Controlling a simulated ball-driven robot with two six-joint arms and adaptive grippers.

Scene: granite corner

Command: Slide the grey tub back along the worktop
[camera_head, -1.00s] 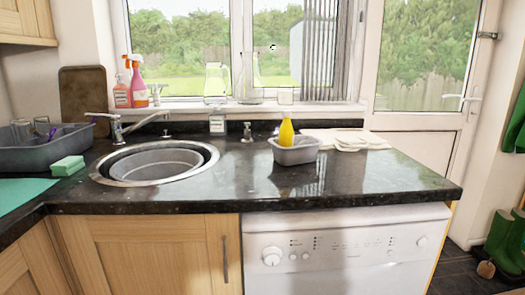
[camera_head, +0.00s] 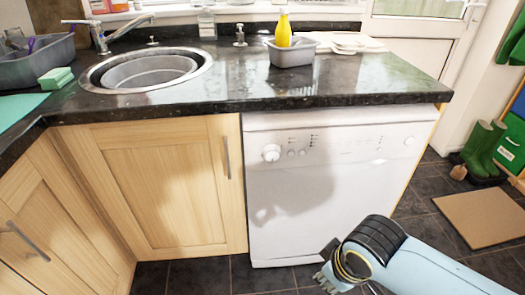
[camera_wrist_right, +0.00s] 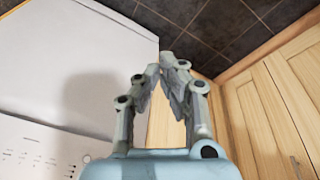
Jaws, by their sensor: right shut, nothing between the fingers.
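The small grey tub (camera_head: 291,54) stands on the black granite worktop (camera_head: 350,82), right of the sink and behind the dishwasher's front edge. A yellow bottle (camera_head: 283,32) stands upright in it. My right gripper (camera_head: 325,280) is low in front of the white dishwasher, well below the worktop and apart from the tub. In the right wrist view my right gripper (camera_wrist_right: 167,68) has its fingers together and empty; the tub is not in that view. My left gripper is not in view.
The dishwasher (camera_head: 330,190) and a wooden cupboard (camera_head: 150,185) stand under the worktop. Folded white cloths (camera_head: 345,42) lie behind and right of the tub. The sink (camera_head: 145,70) is to its left. The worktop in front of and right of the tub is clear.

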